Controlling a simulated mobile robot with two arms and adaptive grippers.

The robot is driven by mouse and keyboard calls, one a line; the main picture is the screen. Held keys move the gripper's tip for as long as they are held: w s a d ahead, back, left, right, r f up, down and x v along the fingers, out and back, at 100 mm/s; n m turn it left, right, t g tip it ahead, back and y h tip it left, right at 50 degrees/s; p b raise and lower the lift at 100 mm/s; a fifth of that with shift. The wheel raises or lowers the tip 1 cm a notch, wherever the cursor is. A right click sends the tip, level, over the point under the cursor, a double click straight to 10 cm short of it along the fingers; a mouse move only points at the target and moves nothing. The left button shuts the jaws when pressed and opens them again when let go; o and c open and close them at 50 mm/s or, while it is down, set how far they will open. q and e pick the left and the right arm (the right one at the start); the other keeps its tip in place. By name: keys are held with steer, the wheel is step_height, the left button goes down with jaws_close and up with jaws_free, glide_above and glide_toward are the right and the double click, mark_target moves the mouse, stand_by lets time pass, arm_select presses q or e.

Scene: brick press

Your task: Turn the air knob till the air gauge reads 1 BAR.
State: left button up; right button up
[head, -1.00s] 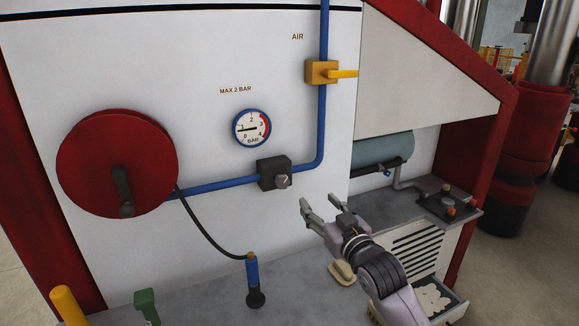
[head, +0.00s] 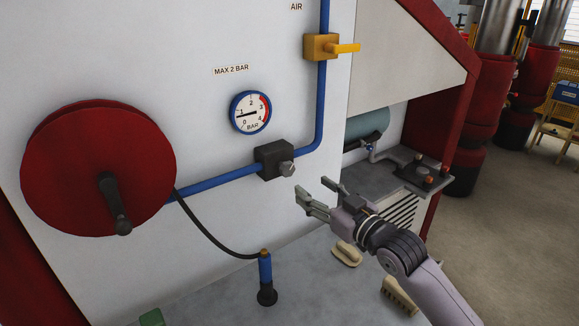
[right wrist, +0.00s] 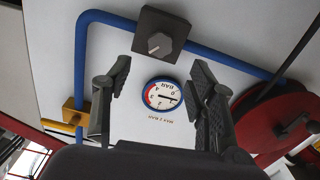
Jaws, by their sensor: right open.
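The air knob (head: 287,168) is a small grey knob on a black block (head: 270,158) in the blue pipe. In the right wrist view the knob (right wrist: 160,44) shows ahead, beyond the fingertips. The round air gauge (head: 250,112) is above and left of it; its needle points left, close to the 1, exact reading too small to tell. The gauge (right wrist: 163,96) appears upside down between the fingers in the right wrist view. My right gripper (head: 314,189) is open and empty, just below and right of the knob, apart from it. My left gripper is not in view.
A yellow-handled valve (head: 322,47) sits on the pipe above. A red wheel with a crank (head: 98,170) stands out at the left. Brushes (head: 346,254) lie below my right arm.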

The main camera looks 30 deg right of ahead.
mark_target(289, 171)
steer(key=w, duration=0.2)
steer(key=w+p, duration=0.1)
steer(key=w, duration=0.1)
steer(key=w+a, duration=0.1)
steer(key=w, duration=0.1)
steer(key=shift+r, duration=0.2)
steer(key=w, duration=0.2)
steer(key=w+p, duration=0.1)
steer(key=shift+w+a+f, duration=0.15)
steer(key=shift+w+a, duration=0.05)
steer(key=shift+w, duration=0.5)
steer(key=shift+w+a, duration=0.1)
steer(key=shift+w, duration=0.05)
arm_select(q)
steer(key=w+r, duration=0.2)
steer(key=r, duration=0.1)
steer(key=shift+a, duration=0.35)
arm_select(e)
steer(key=shift+f, duration=0.1)
steer(key=shift+c, duration=0.3)
